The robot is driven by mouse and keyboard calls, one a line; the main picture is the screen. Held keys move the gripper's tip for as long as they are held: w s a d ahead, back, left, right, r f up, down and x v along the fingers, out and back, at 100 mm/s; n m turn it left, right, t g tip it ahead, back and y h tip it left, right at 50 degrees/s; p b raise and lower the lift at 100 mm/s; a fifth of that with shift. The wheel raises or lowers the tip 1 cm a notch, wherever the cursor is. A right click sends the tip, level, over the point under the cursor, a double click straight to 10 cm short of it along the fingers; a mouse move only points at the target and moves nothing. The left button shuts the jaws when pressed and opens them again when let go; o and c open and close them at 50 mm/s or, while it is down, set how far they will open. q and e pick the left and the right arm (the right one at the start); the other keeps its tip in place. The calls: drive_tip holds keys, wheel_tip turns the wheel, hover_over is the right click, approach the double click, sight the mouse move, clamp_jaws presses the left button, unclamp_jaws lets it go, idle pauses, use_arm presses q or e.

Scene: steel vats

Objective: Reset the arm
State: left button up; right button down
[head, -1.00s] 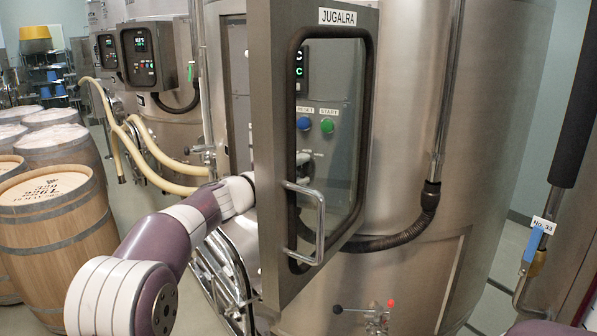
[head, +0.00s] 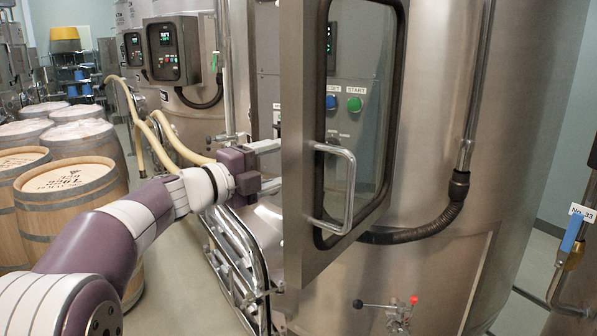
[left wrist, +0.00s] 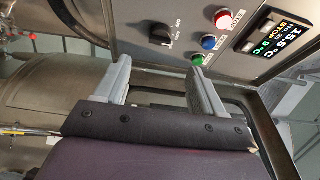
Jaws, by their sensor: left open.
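My left arm comes in from the left in the head view. My left gripper (head: 272,167) is open and empty, its fingers pointing right, beside the left side of the open glazed door (head: 303,130). Through the glass show a blue reset button (head: 331,102) and a green start button (head: 354,104). In the left wrist view the gripper (left wrist: 160,68) has its two grey fingers wide apart, below the control panel (left wrist: 185,20). The panel bears a black knob (left wrist: 160,35), a red light (left wrist: 223,19) and a digital display (left wrist: 280,35). My right gripper is not in view.
The door's handle (head: 348,190) sticks out right of the gripper. A steel vat (head: 430,170) stands behind. Wooden barrels (head: 70,200) stand at the left, near my arm. Hoses (head: 160,140) and steel pipes (head: 235,260) lie beyond and below the gripper.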

use_arm(q)
drive_tip(key=shift+s+a, duration=0.25)
drive_tip(key=shift+s, duration=0.05)
drive_tip(key=w+a+f+n+t+y, duration=0.35)
drive_tip(key=a+n+y, duration=0.25)
drive_tip(key=n, duration=0.2)
drive_tip(key=s+a+f+n+g+y, duration=0.25)
drive_tip(key=f+n, duration=0.25)
drive_tip(key=f, duration=0.3)
drive_tip(key=s+a+f+n+g+y, duration=0.2)
drive_tip(key=a+f+n+y, duration=0.25)
drive_tip(key=f, duration=0.35)
drive_tip(key=s+d+f+n+g+b, duration=0.1)
drive_tip(key=s+f+n+g, duration=0.3)
drive_tip(key=s+f, duration=0.6)
drive_tip(key=s+d+f+n+g+b, duration=0.1)
drive_tip(key=s+d+f+n+g, duration=0.2)
drive_tip(key=s+f, duration=0.8)
drive_tip(key=s+n+g, duration=0.2)
drive_tip(key=s+g, duration=0.1)
drive_tip(key=s, duration=0.4)
drive_tip(key=shift+d+g+b, duration=0.15)
drive_tip(key=shift+g+b, duration=0.15)
